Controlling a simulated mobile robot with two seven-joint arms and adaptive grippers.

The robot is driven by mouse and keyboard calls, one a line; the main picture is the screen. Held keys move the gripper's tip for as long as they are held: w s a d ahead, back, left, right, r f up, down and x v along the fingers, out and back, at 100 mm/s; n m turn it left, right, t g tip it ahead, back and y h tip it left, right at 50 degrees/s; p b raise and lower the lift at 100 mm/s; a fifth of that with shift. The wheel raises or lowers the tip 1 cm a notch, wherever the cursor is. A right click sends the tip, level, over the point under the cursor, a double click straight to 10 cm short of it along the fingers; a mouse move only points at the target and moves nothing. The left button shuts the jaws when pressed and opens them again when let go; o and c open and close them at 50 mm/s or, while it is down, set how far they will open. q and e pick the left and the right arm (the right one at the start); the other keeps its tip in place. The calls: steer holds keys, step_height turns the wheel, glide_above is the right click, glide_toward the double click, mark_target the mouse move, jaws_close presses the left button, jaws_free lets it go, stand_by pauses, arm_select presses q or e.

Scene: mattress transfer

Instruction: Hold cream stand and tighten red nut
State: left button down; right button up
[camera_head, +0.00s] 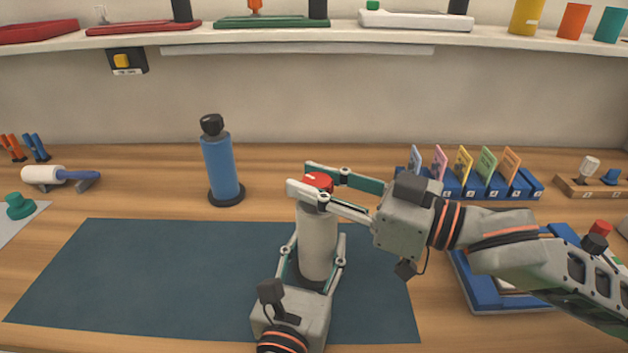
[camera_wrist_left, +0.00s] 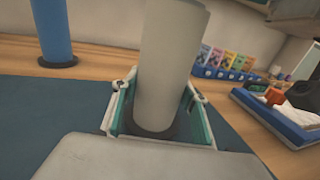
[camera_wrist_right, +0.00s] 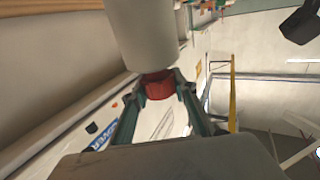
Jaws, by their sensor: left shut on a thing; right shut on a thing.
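The cream stand (camera_head: 317,243) is an upright pale cylinder on the dark mat, with a dark base ring. My left gripper (camera_head: 312,255) is shut around its lower part. In the left wrist view the stand (camera_wrist_left: 172,65) rises between the fingers. The red nut (camera_head: 317,181) sits on top of the stand. My right gripper (camera_head: 318,187) comes in from the right and is shut on the nut. In the right wrist view the nut (camera_wrist_right: 159,85) is between the fingertips, against the stand's end. The fingers hide part of the nut.
A blue cylinder (camera_head: 220,168) with a black knob stands behind the mat (camera_head: 150,275). A blue card rack (camera_head: 475,188) is at the back right. A blue tray (camera_head: 480,285) lies under my right arm. The mat's left half is clear.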

mark_target(316, 179)
arm_select(q)
steer(key=shift+d+r, duration=0.1)
steer(key=shift+r, duration=0.1)
arm_select(e)
steer(key=shift+s+a+m+t+h, duration=0.15)
steer(key=shift+m+t+h, duration=0.3)
steer(key=shift+t, duration=0.25)
steer(key=o, duration=1.1)
steer(key=shift+w+d, duration=0.2)
step_height(316, 179, up, 10)
steer(key=shift+r, duration=0.1)
arm_select(q)
steer(key=c, duration=1.1)
jaws_free()
steer(key=shift+o, duration=0.2)
steer(key=shift+f, duration=0.1)
steer(key=shift+s, duration=0.1)
